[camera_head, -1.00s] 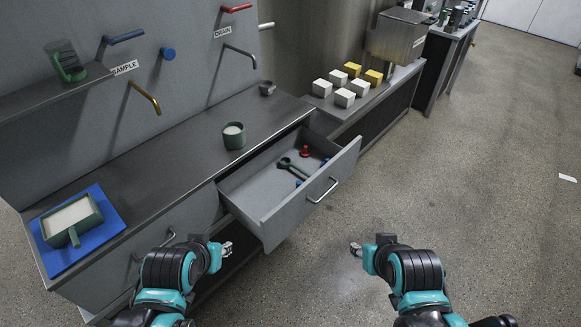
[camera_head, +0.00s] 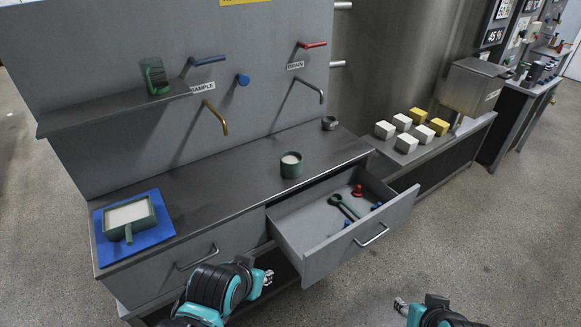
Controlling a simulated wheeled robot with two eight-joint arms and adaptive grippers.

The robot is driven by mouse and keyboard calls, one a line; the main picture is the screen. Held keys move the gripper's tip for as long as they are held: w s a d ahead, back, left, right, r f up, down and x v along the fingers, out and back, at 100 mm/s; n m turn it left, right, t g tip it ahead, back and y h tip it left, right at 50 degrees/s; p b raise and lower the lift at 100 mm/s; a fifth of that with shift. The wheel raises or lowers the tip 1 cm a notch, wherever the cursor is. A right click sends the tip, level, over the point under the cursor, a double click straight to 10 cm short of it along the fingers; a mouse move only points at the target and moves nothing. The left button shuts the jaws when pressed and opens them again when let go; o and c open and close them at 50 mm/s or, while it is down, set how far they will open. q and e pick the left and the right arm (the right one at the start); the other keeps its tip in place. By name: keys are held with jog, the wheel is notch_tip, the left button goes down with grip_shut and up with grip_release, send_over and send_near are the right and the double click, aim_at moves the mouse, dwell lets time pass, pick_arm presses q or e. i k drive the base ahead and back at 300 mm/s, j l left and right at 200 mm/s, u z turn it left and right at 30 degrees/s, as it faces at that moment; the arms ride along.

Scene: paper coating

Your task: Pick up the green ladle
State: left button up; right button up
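The green ladle (camera_head: 342,207) lies in the open drawer (camera_head: 310,230), its round bowl toward the back left and its handle toward the front right. My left gripper (camera_head: 267,278) is in front of the cabinet, below and left of the drawer, apart from the ladle. My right gripper (camera_head: 401,306) is at the bottom edge, out in front of the drawer and well away from it. Both grippers are small in view, with no object seen in them; whether their fingers are apart is unclear.
A red item (camera_head: 357,190) and small blue items (camera_head: 376,206) share the drawer. A green cup (camera_head: 291,165) stands on the counter above. A green pan (camera_head: 130,217) sits on a blue mat (camera_head: 166,228) at left. White and yellow blocks (camera_head: 406,143) are at right. Open floor lies right of the drawer.

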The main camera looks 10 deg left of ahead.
aim_at(336, 199)
jog(key=i+l+u, duration=0.1)
jog(key=u, duration=0.9)
jog(key=l+u, duration=0.5)
jog(key=l, duration=0.15)
jog(key=k+l+u, duration=0.1)
jog(key=l+u, duration=0.35)
jog(key=l, duration=0.2)
jog(key=k+l, duration=0.1)
jog(key=l, duration=0.4)
jog(key=l+u, duration=0.1)
jog(key=l, duration=0.35)
jog(key=k, duration=0.05)
